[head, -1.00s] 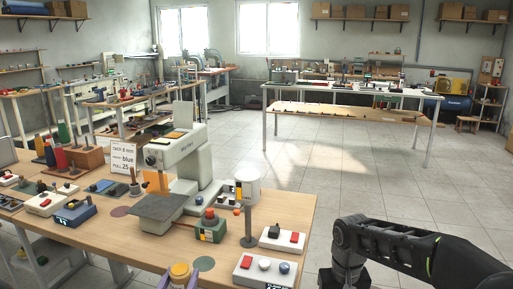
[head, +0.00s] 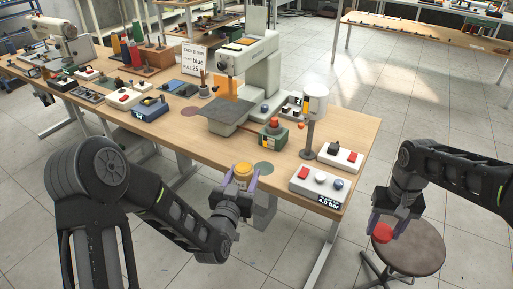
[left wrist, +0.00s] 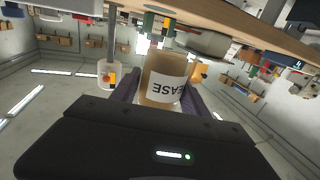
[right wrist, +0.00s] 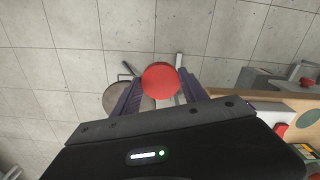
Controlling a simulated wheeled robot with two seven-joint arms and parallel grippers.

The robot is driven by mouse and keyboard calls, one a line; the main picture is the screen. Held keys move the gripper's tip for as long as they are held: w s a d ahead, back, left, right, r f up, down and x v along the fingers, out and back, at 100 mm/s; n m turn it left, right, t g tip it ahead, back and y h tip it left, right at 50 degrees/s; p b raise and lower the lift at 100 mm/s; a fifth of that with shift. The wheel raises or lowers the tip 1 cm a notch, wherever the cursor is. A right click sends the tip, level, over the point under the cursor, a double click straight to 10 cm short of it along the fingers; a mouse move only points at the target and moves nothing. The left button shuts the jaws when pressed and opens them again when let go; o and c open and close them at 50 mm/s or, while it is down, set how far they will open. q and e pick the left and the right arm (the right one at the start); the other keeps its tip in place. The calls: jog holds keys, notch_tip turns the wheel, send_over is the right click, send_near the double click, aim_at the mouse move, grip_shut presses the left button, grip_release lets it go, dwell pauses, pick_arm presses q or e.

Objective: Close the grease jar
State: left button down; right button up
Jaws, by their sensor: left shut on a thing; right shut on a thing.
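The grease jar (left wrist: 160,85), tan with a white label reading "EASE", is between the fingers of my left gripper in the left wrist view. In the head view my left gripper (head: 240,185) is shut on the jar, whose yellowish open top (head: 243,170) shows at the table's front edge. My right gripper (head: 390,226) is shut on a round red lid (head: 382,233), off the table's right side and above a stool. The red lid also shows between the fingers in the right wrist view (right wrist: 160,78). Jar and lid are well apart.
The wooden table (head: 345,137) carries a press machine (head: 250,75), a green box with a red button (head: 272,137), a lamp-like post (head: 312,120) and a white button panel (head: 318,185). A round stool (head: 415,250) stands at right. The floor between table and right arm is free.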

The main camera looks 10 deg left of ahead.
pick_arm(q)
jog(key=s+d+f+m+g+h, duration=0.2)
jog(key=s+d+f+m+h, duration=0.1)
jog(key=d, duration=0.4)
jog(key=s+d+f+m+g+h, duration=0.2)
jog(key=s+d+f+m+h, duration=0.1)
jog(key=s+d+h, duration=0.4)
jog(key=shift+d+f+m+h, duration=0.25)
jog(key=shift+d+m+h, duration=0.3)
jog(key=shift+m, duration=0.35)
jog(key=shift+s+a, duration=0.1)
pick_arm(e)
jog(key=s+a+r+n, duration=0.1)
jog(key=a+r, duration=0.4)
jog(key=a, duration=0.7)
jog(key=s+a+r+n, duration=0.1)
jog(key=a+r+n, duration=0.2)
jog(key=a, duration=0.9)
notch_tip(320, 180, up, 2)
jog(key=shift+s+r, duration=0.1)
jog(key=shift+s, duration=0.15)
jog(key=shift+a, duration=0.1)
